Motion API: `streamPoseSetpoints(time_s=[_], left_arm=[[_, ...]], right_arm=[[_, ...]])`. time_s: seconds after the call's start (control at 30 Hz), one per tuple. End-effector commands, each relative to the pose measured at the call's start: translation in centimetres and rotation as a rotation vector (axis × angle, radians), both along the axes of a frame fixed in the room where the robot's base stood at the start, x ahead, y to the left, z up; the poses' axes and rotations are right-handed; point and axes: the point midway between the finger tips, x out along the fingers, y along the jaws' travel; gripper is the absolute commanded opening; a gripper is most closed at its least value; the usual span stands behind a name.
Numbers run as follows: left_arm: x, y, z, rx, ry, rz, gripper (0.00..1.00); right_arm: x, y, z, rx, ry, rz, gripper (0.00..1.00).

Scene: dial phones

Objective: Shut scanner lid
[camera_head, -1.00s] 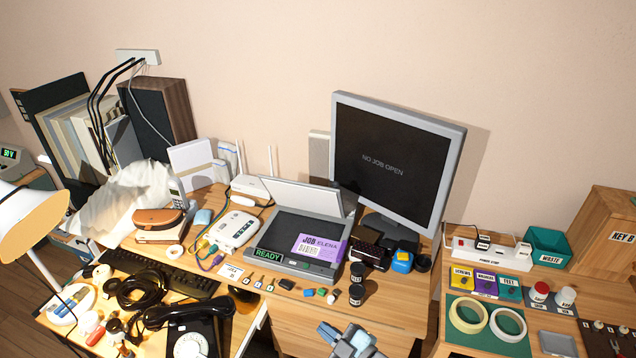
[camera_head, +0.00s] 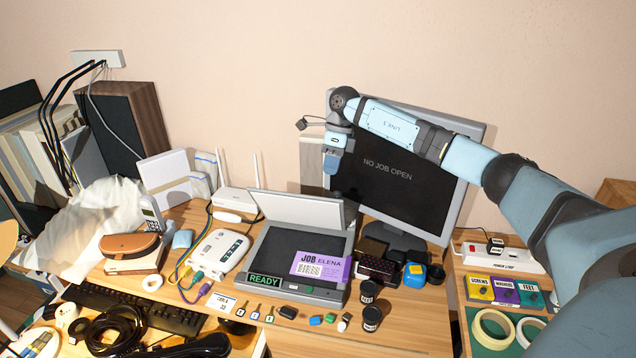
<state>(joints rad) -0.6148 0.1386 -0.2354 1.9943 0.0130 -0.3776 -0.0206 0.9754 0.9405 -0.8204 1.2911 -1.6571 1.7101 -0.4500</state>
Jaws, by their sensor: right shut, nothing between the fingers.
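The scanner (camera_head: 285,235) sits on the desk in front of the monitor. Its lid (camera_head: 305,208) stands raised at the back edge, pale side toward me. A purple job card (camera_head: 322,267) lies on the front right of the dark scanner bed, and a green READY display shows on the front edge. My right gripper (camera_head: 332,162) hangs pointing down above and behind the lid's right end, in front of the monitor's left edge. It is shut and empty and appears apart from the lid. My left gripper is not in view.
The monitor (camera_head: 400,180) stands behind the scanner, partly hidden by my right arm. A white router (camera_head: 234,200) is left of the scanner. Black jars (camera_head: 372,318), a blue item (camera_head: 415,275) and small keys (camera_head: 255,311) crowd the right and front.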

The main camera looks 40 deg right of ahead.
Motion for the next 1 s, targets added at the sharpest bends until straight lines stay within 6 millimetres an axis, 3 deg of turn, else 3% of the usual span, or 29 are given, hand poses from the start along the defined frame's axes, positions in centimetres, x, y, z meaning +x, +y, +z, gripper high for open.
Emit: streamPoseSetpoints(time_s=[0.03,0.1,0.2,0.37,0.7,1.0], left_arm=[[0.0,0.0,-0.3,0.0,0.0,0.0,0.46],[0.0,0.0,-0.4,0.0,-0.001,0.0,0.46],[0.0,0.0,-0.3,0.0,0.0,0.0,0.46],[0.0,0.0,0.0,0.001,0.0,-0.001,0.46],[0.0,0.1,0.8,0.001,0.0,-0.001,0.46],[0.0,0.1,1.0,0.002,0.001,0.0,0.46]], right_arm=[[-0.1,-2.1,1.2,-0.053,0.011,-0.011,0.0],[-0.4,-4.1,2.4,-0.105,0.028,-0.019,0.0],[-0.7,-5.3,3.0,-0.14,0.043,-0.024,0.0],[-1.0,-5.2,1.5,-0.145,0.048,-0.024,0.0],[-1.6,-4.1,-4.4,-0.14,0.046,-0.023,0.0],[-1.8,-3.8,-6.5,-0.141,0.043,-0.023,0.0]])
